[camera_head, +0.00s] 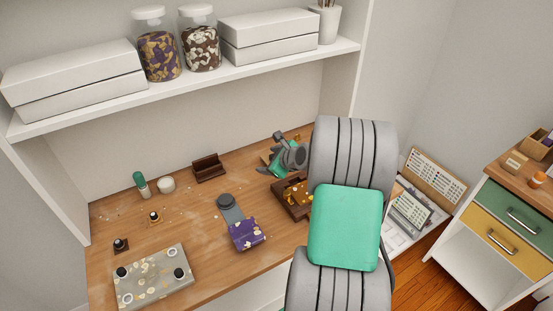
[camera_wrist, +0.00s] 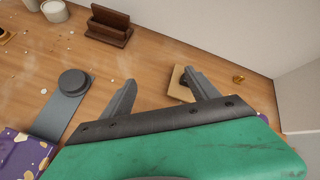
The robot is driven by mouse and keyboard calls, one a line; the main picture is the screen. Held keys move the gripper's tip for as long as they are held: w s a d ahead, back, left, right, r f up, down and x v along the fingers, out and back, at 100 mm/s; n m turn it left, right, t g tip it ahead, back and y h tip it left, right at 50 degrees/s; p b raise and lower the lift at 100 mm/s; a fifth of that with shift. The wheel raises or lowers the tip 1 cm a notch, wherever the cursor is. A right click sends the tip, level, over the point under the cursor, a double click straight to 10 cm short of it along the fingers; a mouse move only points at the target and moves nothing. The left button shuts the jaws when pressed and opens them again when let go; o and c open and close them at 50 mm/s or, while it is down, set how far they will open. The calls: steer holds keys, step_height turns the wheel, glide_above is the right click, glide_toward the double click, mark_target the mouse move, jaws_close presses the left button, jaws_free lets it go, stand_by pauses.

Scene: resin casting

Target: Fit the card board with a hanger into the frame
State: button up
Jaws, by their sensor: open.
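A tan square piece with a small dark part on it, which looks like the card board with its hanger (camera_wrist: 175,90), lies on the wooden desk in the wrist view. My gripper (camera_wrist: 160,82) is open, with its two grey fingers apart; the right fingertip overlaps the card board in the picture. Contact cannot be told. In the head view my green and grey gripper (camera_head: 268,169) is over the back right of the desk and hides most of that piece. A dark brown object with gold-coloured parts, possibly the frame (camera_head: 290,207), lies nearer the front, partly hidden by my arm.
A purple flecked block (camera_head: 247,234) lies by a grey strip with a round knob (camera_head: 226,201). A brown wooden holder (camera_head: 209,167) stands at the back. A speckled tray (camera_head: 155,280) is at front left. A shelf (camera_head: 200,84) with boxes and jars hangs above.

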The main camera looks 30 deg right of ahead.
steer(key=d+m, duration=0.2)
steer(key=d+f+m+t, duration=0.1)
steer(key=d+m, duration=0.1)
steer(key=d, duration=0.1)
steer(key=d+f+m+h, duration=0.1)
steer(key=d+m, duration=0.1)
steer(key=shift+s+d+f+m+t, duration=0.1)
steer(key=shift+d+f+m+t, duration=0.2)
steer(key=shift+m, duration=0.1)
steer(key=p+x, duration=0.1)
steer(key=x, duration=0.6)
steer(key=shift+a+f, duration=0.15)
steer(key=shift+f, duration=0.05)
steer(key=shift+c, duration=0.4)
steer(key=c, duration=1.4)
